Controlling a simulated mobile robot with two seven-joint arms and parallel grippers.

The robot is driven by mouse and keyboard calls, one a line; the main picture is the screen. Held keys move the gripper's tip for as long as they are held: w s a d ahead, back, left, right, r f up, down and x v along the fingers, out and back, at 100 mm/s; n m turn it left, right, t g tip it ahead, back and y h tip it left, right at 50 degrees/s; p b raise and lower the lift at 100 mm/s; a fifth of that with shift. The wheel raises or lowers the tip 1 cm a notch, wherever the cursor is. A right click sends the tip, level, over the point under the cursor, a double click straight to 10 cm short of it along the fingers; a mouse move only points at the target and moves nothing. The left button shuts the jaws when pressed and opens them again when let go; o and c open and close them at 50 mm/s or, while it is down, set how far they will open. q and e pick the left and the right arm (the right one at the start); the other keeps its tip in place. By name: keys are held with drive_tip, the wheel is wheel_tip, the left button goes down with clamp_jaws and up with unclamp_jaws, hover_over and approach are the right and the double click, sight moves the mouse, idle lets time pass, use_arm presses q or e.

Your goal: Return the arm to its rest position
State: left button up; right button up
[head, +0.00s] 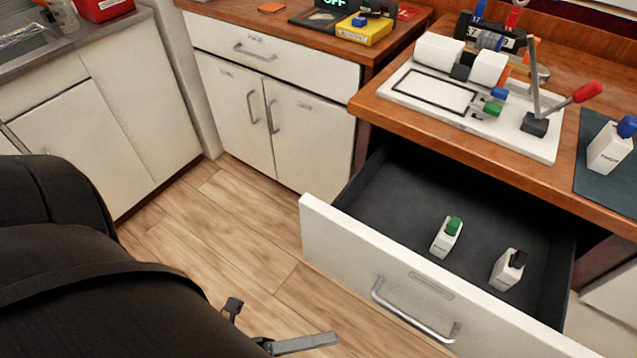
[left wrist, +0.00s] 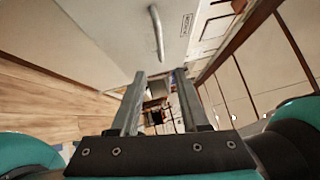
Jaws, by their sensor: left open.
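My left arm (head: 80,270) is large and dark at the lower left of the head view. My left gripper (head: 284,322) shows at the bottom, over the floor in front of the open drawer, partly hidden by the arm. Its fingers are apart with nothing between them; they also show apart in the left wrist view (left wrist: 159,75). The open drawer (head: 400,290) has a white front with a metal handle (head: 415,312). Inside it stand a breaker with a green top (head: 446,240) and one with a black top (head: 507,270). My right gripper is not in view.
The wooden worktop (head: 375,105) above the drawer holds a white board (head: 470,118) with a red-handled lever (head: 588,92). A blue-topped breaker (head: 609,150) stands on a dark mat (head: 590,185). White cabinets (head: 268,120) stand behind. The wooden floor (head: 220,215) is clear.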

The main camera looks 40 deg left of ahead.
use_arm(q)
drive_tip(key=shift+a+f, duration=0.1)
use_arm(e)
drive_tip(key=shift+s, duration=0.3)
use_arm(q)
drive_tip(key=w+a+f+n+g+y, duration=0.1)
drive_tip(key=a+f+n+y, duration=0.3)
drive_tip(key=f, duration=0.3)
drive_tip(key=w+a+f+n+g+y, duration=0.1)
drive_tip(key=a+f+n+y, duration=0.2)
drive_tip(key=f+n, duration=0.35)
drive_tip(key=w+a+f+n+g+y, duration=0.1)
drive_tip(key=w+a+f+n+y, duration=0.15)
drive_tip(key=f+n+y, duration=0.4)
drive_tip(key=s+a+f+n+g+y+p, duration=0.1)
drive_tip(key=s+a+f+n+g, duration=0.2)
drive_tip(key=s+f+n+g, duration=0.5)
drive_tip(key=s+f+n, duration=0.1)
drive_tip(key=s+f, duration=0.2)
drive_tip(key=f, duration=0.1)
drive_tip(key=shift+f, duration=0.15)
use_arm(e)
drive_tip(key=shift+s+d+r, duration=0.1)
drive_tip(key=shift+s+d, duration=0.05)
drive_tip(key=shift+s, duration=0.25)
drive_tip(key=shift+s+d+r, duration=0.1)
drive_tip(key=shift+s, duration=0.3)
